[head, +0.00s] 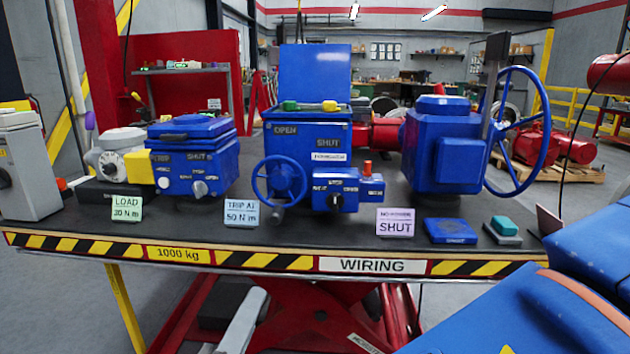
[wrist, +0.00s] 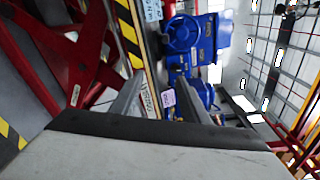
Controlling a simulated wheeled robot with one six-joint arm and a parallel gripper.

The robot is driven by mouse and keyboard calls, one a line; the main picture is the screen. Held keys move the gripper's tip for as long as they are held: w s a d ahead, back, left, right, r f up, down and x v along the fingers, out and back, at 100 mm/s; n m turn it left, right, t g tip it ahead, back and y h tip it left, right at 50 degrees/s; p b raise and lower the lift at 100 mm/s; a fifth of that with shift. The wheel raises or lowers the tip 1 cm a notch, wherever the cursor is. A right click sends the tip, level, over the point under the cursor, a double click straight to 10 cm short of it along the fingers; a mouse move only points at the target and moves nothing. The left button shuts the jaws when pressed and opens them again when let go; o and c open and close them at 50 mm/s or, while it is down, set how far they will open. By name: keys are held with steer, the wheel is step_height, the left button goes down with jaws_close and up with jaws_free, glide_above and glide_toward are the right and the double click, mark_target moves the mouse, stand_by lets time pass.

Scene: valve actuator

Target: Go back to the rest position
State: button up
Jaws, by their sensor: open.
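My gripper (wrist: 158,98) shows in the wrist view with its two grey fingers apart and nothing between them. It points toward the front edge of the workbench, which appears turned on its side there. In the head view my blue arm fills the lower right corner, and the gripper itself cannot be made out. The central blue valve actuator (head: 307,150) stands on the bench with its small handwheel (head: 279,181) and selector box (head: 347,190). It also shows in the wrist view (wrist: 195,38), beyond the fingers and apart from them.
The dark bench (head: 130,228) has a striped front edge. It also bears a left blue actuator (head: 192,155), a right blue unit (head: 440,150) with a large handwheel (head: 522,130), label cards such as SHUT (head: 396,222), and a flat blue plate (head: 450,231). A red lift frame (head: 320,312) stands below.

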steer(key=w+d+f+m+g+h, duration=0.2)
steer(key=w+d+m+g, duration=0.1)
steer(key=d+m, duration=0.3)
steer(key=w+d+f+m+g+h, duration=0.1)
steer(key=w+d+f+m+g, duration=0.2)
steer(key=d, duration=0.5)
steer(key=w+d+f+m+g+h, duration=0.2)
steer(key=w+d+m, duration=0.25)
steer(key=d, duration=0.25)
steer(key=s+d+f+m+g+y, duration=0.2)
steer(key=d+m, duration=0.6)
steer(key=m, duration=0.9)
steer(key=s+d+f+m+g+y, duration=0.2)
steer(key=s+d+f+m+y, duration=0.3)
steer(key=m, duration=1.3)
steer(key=d, duration=0.4)
steer(key=shift+s+d+f, duration=0.15)
steer(key=shift+s+d, duration=0.05)
steer(key=shift+s, duration=0.1)
